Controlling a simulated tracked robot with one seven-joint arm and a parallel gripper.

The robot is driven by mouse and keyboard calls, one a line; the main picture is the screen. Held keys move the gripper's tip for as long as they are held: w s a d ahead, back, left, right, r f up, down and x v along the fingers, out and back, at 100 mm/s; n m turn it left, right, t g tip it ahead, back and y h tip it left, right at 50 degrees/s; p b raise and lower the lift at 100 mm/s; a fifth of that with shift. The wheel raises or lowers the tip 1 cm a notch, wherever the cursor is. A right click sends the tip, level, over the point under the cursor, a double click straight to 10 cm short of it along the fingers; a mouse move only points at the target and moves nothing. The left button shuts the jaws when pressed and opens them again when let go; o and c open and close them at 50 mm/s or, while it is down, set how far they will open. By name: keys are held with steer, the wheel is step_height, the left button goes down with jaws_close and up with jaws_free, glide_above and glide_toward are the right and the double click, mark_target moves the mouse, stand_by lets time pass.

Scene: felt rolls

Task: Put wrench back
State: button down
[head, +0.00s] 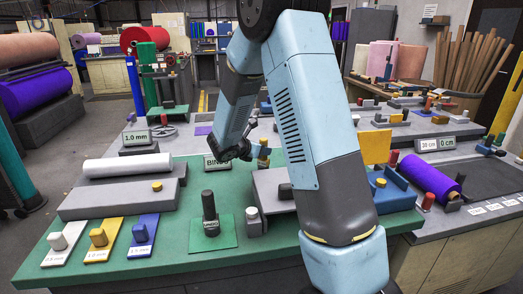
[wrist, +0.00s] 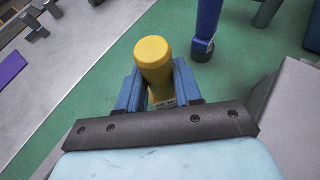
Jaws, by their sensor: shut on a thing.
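In the wrist view my gripper (wrist: 157,84) has its two blue fingers closed on the sides of a yellow, round-topped handle (wrist: 153,50). A small pale label shows low on it between the fingers. The lower part of this piece is hidden by the gripper, so I cannot see a wrench shape or tell whether it touches the surface below. In the head view the dark end of my arm (head: 236,151) is over the back of the green bench top, near the BINDING sign (head: 217,163), whose text is partly covered.
A blue post (wrist: 206,28) stands close beyond the yellow handle. A grey block (wrist: 290,105) is at the right in the wrist view. On the green bench (head: 170,230) stand a dark post (head: 210,210) and white, yellow and blue plates with knobs. A white roll (head: 127,166) lies behind.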

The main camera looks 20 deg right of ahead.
steer(key=shift+f, duration=0.35)
steer(key=c, duration=0.7)
jaws_free()
steer(key=v, duration=1.3)
steer(key=shift+s+a+r, duration=0.15)
steer(key=shift+s+a, duration=0.05)
steer(key=shift+a, duration=0.1)
